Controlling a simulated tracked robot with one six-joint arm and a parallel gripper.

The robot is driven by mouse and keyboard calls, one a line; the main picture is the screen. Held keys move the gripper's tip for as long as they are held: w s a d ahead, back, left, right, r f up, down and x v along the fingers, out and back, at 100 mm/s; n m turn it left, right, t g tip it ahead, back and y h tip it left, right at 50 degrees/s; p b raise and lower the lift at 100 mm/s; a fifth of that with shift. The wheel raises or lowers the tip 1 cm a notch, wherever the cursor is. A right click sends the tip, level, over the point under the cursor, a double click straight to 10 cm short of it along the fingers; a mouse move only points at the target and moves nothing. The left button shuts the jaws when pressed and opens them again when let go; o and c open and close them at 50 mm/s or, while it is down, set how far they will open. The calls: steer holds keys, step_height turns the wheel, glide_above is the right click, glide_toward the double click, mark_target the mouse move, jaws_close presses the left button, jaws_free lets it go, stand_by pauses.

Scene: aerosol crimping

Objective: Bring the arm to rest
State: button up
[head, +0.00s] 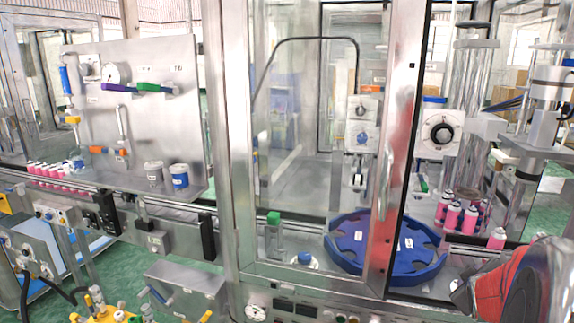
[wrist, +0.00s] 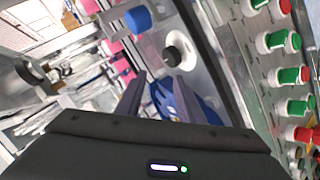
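My gripper (wrist: 160,84) shows in the wrist view with its two dark fingers apart. I see nothing held between them. Beyond the fingers are machine parts, with a blue piece (wrist: 166,100) partly seen through the gap. In the head view, a red and dark part of my arm (head: 520,285) stands at the lower right, in front of the machine. The fingers cannot be made out clearly there.
A blue rotary plate (head: 345,262) lies behind the glass door frame (head: 398,150). Pink cans (head: 453,216) stand right of it, near my arm. More pink cans (head: 62,178) line the left conveyor. Red and green buttons (wrist: 290,75) fill the wrist view's right side.

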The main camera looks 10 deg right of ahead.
steer(key=s+a+f+m+g+y, duration=0.1)
steer(key=s+a+m+g+y, duration=0.2)
steer(key=a, duration=0.9)
steer(key=s+a+f+m+g+y, duration=0.1)
steer(key=s+a+m+y, duration=0.2)
steer(key=a, duration=0.8)
steer(key=s+a+r+n, duration=0.1)
steer(key=s+a+r, duration=0.1)
steer(key=a, duration=0.5)
steer(key=s+a+r+n+y, duration=0.1)
steer(key=s+a, duration=0.1)
steer(key=a, duration=0.5)
steer(key=s+a+r+n+t+y, duration=0.1)
steer(key=s+a+r, duration=0.1)
steer(key=a, duration=0.5)
steer(key=shift+s+r, duration=0.25)
steer(key=shift+r, duration=0.1)
steer(key=shift+a, duration=0.15)
